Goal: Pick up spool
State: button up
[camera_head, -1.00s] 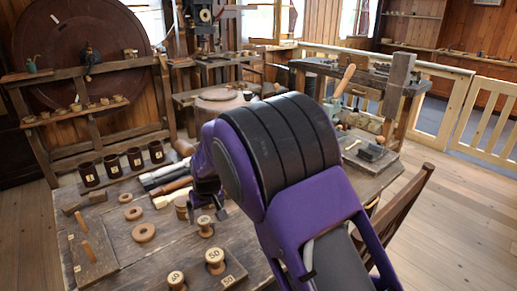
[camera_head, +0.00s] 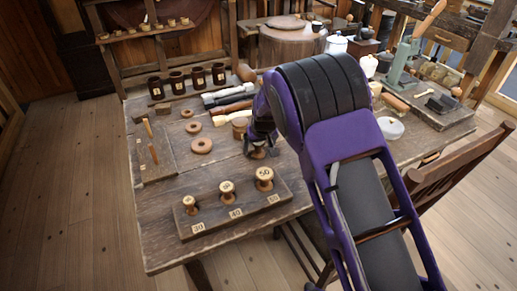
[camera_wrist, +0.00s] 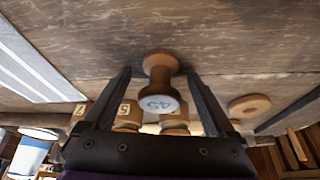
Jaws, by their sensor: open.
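A pale turned wooden spool marked 45 (camera_wrist: 160,84) stands on the worn wooden table, between the two dark fingers of my gripper (camera_wrist: 160,74) in the wrist view. The fingers are open, one on each side, with gaps between them and the spool. Three more spools, a small one (camera_head: 190,205), a middle one (camera_head: 227,191) and a larger one (camera_head: 264,179), stand on a dark board (camera_head: 210,218) with labels reading about 30, 40 and 50.
Wooden rings (camera_head: 201,146) and a pegged board (camera_head: 155,165) lie left of my gripper. Several dark numbered cups (camera_head: 187,80) stand at the back. A chair (camera_head: 450,170) stands at the right.

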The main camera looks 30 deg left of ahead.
jog(key=shift+r, duration=0.1)
jog(key=c, duration=1.4)
